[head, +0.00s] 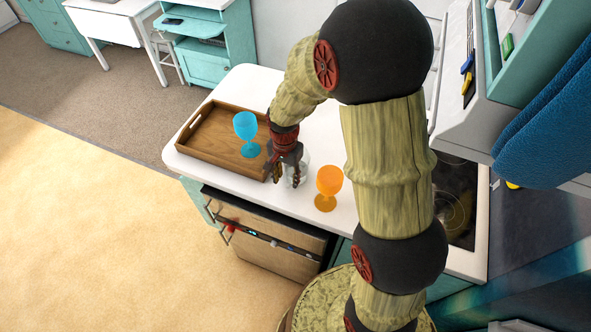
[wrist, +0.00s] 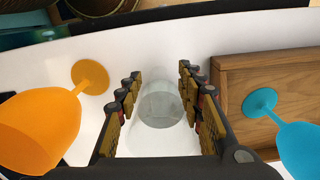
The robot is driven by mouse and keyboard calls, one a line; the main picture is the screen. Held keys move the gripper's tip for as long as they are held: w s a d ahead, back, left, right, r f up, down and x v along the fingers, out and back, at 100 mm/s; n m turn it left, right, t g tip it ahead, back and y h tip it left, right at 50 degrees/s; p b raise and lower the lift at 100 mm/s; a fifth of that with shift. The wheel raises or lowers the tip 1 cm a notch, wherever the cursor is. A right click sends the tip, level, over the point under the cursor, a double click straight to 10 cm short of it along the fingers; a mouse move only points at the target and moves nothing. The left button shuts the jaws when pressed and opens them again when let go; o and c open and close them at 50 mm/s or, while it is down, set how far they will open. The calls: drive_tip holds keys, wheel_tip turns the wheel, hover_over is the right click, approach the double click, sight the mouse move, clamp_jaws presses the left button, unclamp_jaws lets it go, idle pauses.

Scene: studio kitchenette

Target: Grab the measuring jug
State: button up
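The measuring jug is a clear glass vessel on the white counter; it shows in the wrist view (wrist: 161,108) between my two fingers. In the head view the clear glass (head: 301,164) is partly hidden behind my gripper (head: 286,180). My gripper also shows in the wrist view (wrist: 160,90), with its fingers open on either side of the glass. A gap shows between the glass and each finger. I cannot make out a handle or markings on the glass.
An orange goblet (head: 328,187) stands close to the right of my gripper. A blue goblet (head: 247,130) stands on a wooden tray (head: 203,131) to the left. The white counter (head: 243,84) is bare behind the tray. A black hob (head: 455,200) lies to the right.

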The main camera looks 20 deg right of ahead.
drive_tip(key=shift+f, duration=0.75)
clamp_jaws()
idle(0.5)
